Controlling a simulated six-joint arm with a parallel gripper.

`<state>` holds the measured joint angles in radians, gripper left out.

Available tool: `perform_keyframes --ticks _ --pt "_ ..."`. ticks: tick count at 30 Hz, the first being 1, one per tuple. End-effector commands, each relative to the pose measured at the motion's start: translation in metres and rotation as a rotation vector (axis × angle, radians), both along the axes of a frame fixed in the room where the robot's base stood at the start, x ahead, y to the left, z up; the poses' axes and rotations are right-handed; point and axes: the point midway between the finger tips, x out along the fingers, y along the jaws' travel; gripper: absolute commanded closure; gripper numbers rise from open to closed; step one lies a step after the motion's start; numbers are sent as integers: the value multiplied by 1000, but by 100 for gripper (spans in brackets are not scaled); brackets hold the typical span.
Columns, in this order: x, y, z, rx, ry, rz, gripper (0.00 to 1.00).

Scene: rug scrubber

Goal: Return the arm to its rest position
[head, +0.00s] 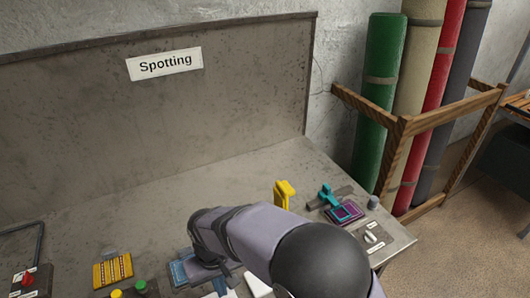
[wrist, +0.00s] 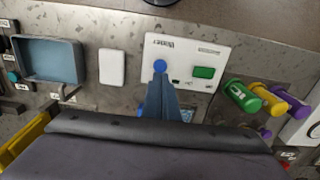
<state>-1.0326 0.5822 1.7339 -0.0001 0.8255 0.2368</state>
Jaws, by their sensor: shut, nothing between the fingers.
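My arm reaches in from the bottom of the head view, over the front of the grey bench (head: 245,175). In the wrist view my gripper (wrist: 163,84) is shut, a narrow blue-grey wedge with nothing visible in it. It points at a white panel (wrist: 210,48) with a blue knob (wrist: 160,66) and a green button (wrist: 203,72). The fingertips appear just below the blue knob and overlap the panel; I cannot tell whether they touch it. In the head view my fingers are hidden or too small to make out.
A blue-grey tray (wrist: 48,58) and white block (wrist: 112,67) lie left of the panel, coloured cylinders (wrist: 242,95) right. A yellow upright piece (head: 284,194), teal tool (head: 327,195) and purple swatch (head: 345,212) stand nearby. The bench's back is clear; rug rolls (head: 381,85) stand right.

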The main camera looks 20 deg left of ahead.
Motion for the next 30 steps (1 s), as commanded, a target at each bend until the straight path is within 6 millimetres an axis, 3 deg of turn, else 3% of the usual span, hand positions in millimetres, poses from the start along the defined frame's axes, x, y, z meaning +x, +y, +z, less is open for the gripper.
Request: perform_keyframes --ticks 4,9,13,20,24,30 --pt "-2 -3 -6 4 -2 98 100" --pt "-32 -54 -36 -91 65 168 100" --pt "-52 -96 -39 -136 103 194 100" --pt "-55 -185 -23 -159 147 58 100" --pt "-53 -238 -8 -142 156 -109 100" --pt "-43 -301 14 -83 122 -392 100"
